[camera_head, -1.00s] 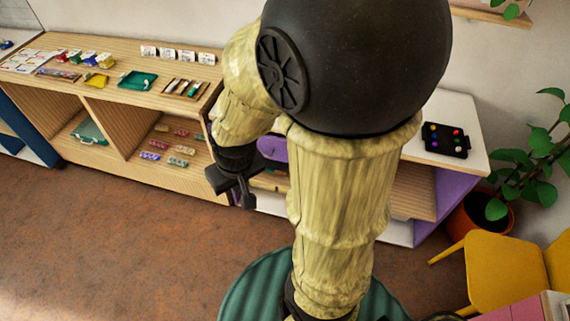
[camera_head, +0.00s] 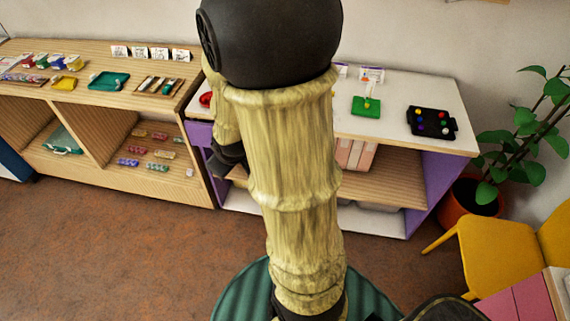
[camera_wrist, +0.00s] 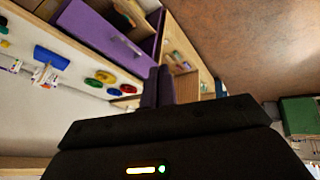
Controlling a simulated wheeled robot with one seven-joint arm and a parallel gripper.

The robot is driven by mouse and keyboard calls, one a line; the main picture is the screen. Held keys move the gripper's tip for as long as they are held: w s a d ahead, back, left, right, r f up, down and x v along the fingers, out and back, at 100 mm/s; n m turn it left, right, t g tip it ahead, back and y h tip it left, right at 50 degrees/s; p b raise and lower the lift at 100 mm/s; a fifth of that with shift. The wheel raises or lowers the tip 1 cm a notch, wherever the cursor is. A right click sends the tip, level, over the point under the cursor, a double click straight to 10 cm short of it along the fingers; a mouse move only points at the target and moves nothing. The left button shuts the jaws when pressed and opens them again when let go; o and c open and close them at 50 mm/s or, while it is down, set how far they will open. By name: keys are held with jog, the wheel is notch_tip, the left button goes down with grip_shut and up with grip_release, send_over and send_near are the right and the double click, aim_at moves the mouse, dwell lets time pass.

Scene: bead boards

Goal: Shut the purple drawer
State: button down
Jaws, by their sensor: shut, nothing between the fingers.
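The purple drawer (camera_wrist: 98,34) shows at the upper left of the wrist view, with a pale bar handle on its purple face. Small brown items show beside its upper edge; how far it stands out I cannot tell. In the head view my arm hides most of the drawer area. My gripper (camera_wrist: 158,86) is shut and empty, its fingers pointing toward the shelf unit, below and right of the drawer face in the wrist view. I see no clear contact. In the head view my gripper's fingertips are mostly hidden.
The white-topped unit (camera_head: 400,92) carries a green board (camera_head: 366,107) and a black bead tray (camera_head: 432,123). A wooden shelf (camera_head: 90,100) stands to its left. A potted plant (camera_head: 475,205) and yellow chair (camera_head: 490,255) are at right. The brown floor (camera_head: 120,250) is clear at front left.

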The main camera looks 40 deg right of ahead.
jog(key=w+d+f+n+t+h+b, duration=0.1)
jog(key=w+d+f+n+t+b, duration=0.35)
jog(key=d+f+b, duration=0.5)
jog(key=s+d+f+n+t+b, duration=0.3)
jog(key=d+f+n+t+b, duration=0.1)
jog(key=d+f+b, duration=0.3)
jog(key=s+d+f+n+t+b, duration=0.2)
jog(key=d+f+n+b, duration=0.3)
jog(key=f+b, duration=0.5)
jog(key=shift+s+d+f+t, duration=0.4)
jog(key=shift+d+f+t, duration=0.45)
jog(key=shift+d+f, duration=0.15)
jog(key=shift+w, duration=0.15)
jog(key=w+d+b, duration=0.1)
jog(key=w+d, duration=0.3)
jog(key=w, duration=0.8)
jog(key=shift+d, duration=0.2)
